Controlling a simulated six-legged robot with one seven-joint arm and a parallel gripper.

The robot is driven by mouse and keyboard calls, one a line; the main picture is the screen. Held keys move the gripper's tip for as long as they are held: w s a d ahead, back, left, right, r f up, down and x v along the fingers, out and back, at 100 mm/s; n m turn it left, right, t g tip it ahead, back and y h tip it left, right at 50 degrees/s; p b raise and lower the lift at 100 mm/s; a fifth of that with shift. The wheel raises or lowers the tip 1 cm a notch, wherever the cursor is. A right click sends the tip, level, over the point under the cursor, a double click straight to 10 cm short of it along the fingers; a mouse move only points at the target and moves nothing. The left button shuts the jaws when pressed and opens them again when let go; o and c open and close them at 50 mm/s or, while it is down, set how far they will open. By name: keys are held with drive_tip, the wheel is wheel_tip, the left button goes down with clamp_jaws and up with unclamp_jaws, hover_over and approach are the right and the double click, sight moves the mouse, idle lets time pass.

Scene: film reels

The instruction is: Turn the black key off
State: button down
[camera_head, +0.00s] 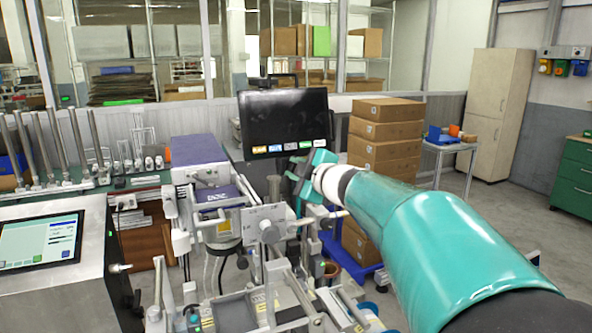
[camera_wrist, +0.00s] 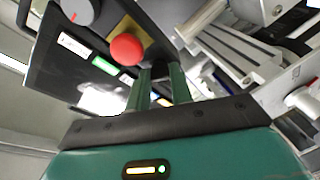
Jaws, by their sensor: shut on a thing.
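My gripper (camera_wrist: 160,78) shows in the wrist view with its two green fingers close together at a dark control panel (camera_wrist: 62,75). It is shut on a small dark piece between the fingertips, which fits the black key; the fingers hide most of it, so its turned position cannot be told. A red push button (camera_wrist: 127,48) on a yellow plate sits just left of the fingertips, and a grey knob (camera_wrist: 78,10) is farther up-left. In the head view my teal gripper (camera_head: 305,178) is in front of the machine, below the black monitor (camera_head: 284,122); the key cannot be made out there.
Machine rails and brackets (camera_head: 262,222) crowd the space left of and below my gripper. A touch screen (camera_head: 40,241) stands at the left. Stacked cardboard boxes (camera_head: 386,132) stand behind my arm. Open floor lies to the right, before the green cabinet (camera_head: 573,177).

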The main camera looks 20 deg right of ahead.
drive_tip(key=n+g, duration=0.1)
drive_tip(key=n, duration=0.4)
drive_tip(key=shift+a+n, duration=0.1)
drive_tip(key=shift+n, duration=0.3)
idle(0.4)
drive_tip(key=c, duration=1.5)
unclamp_jaws()
drive_tip(key=v, duration=1.3)
drive_tip(key=shift+s+d+r, duration=0.25)
drive_tip(key=shift+s+d, duration=0.05)
